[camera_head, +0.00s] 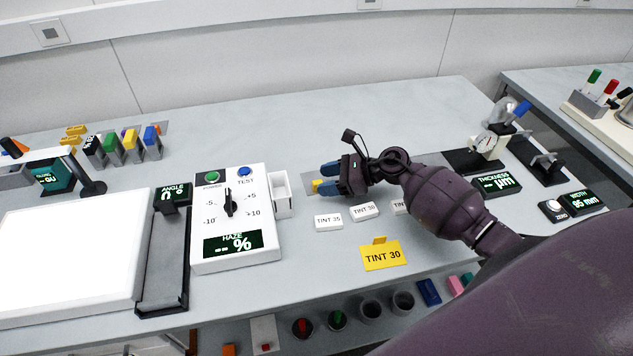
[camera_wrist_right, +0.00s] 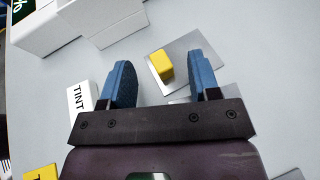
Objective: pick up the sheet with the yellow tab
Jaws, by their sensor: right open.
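The sheet (camera_wrist_right: 190,44) is a thin grey plate lying flat on the bench, with a yellow block-like tab (camera_wrist_right: 160,64) on it. In the head view, the yellow tab (camera_head: 317,185) shows beside my fingertips, and a strip of the grey sheet (camera_head: 307,182) shows to its left. My right gripper (camera_head: 325,179) is open, its blue fingers pointing left. In the right wrist view, the tab appears between the two fingers of my right gripper (camera_wrist_right: 161,62), apart from both. The fingers and palm hide part of the sheet. My left gripper is not in view.
A white haze meter (camera_head: 262,215) with an open holder (camera_head: 282,195) stands left of the sheet. White tint labels (camera_head: 328,221) and a yellow TINT 30 card (camera_head: 382,257) lie nearer the front. Another grey sheet (camera_wrist_right: 230,77) shows beyond the right finger.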

